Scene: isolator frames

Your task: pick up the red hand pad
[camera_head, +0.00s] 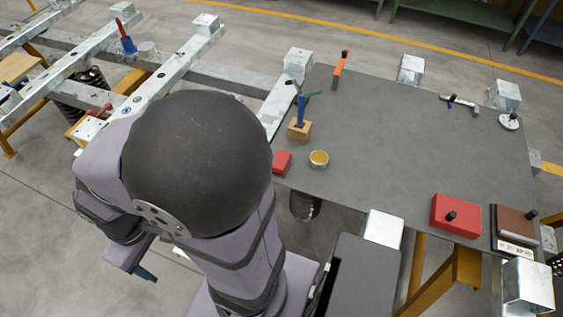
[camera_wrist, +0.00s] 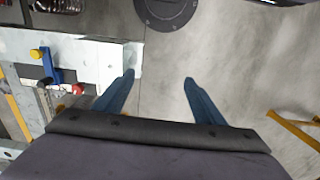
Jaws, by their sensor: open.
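Two red things lie on the dark grey table (camera_head: 385,130) in the head view, and I cannot tell for sure which is the hand pad. One is a small red block (camera_head: 282,161) at the left edge, partly hidden by my arm. The other is a larger red box-like piece (camera_head: 455,216) with a black knob, near the front right. My gripper (camera_wrist: 158,82) is open and empty over the floor, its two blue fingers apart. In the head view a blue finger shows low at the left, away from the table.
A wooden block with tools (camera_head: 299,130) and a yellow-topped round tin (camera_head: 319,158) stand near the small red block. A brown box (camera_head: 515,226) is right of the larger red piece. Metal beams (camera_head: 190,62) lie left. The table's middle is clear.

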